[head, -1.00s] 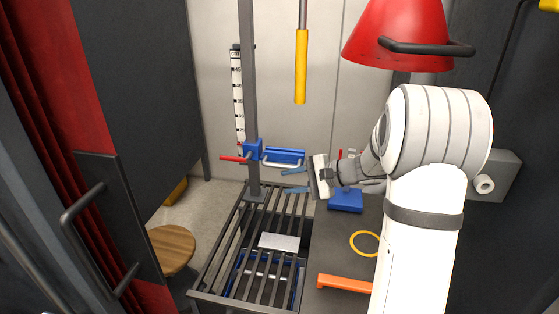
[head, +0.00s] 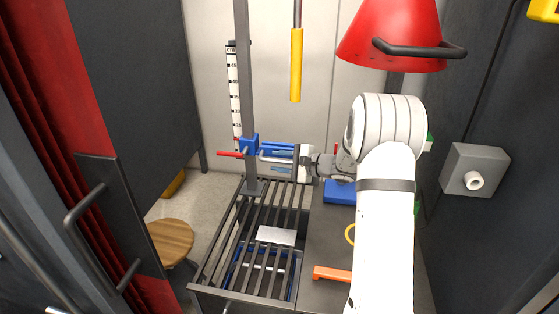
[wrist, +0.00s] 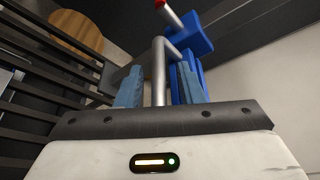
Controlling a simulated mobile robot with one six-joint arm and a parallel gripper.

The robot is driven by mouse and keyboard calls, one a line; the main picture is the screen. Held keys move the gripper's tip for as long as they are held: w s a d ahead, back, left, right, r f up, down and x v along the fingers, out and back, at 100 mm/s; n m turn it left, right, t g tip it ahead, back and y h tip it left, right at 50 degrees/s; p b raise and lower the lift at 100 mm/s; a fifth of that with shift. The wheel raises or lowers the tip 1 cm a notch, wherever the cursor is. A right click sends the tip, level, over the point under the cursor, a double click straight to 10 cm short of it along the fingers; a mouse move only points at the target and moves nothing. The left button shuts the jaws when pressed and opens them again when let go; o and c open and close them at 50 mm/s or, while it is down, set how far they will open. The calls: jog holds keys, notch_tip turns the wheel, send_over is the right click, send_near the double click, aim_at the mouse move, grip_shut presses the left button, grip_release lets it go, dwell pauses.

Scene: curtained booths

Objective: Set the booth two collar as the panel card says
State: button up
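The blue collar (head: 249,146) sits on the upright grey post (head: 243,60), near the low end of the cm scale (head: 234,95). A red lever (head: 230,154) sticks out to its left, and a bracket with a grey bar handle reaches right. My gripper (head: 276,161) is at that handle. In the wrist view, its blue fingers (wrist: 160,85) stand on either side of the grey handle bar (wrist: 158,65), with gaps showing, so it is open around the bar. The collar (wrist: 193,38) is just beyond. The exact scale reading is too small to tell. No panel card is legible.
An orange handle (head: 332,273) and a yellow ring (head: 349,235) are to the right. A yellow rod (head: 296,65) and red cone (head: 390,35) hang above. A wooden stool (head: 172,243) stands left.

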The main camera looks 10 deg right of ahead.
jog(key=shift+c, duration=0.5)
grip_shut()
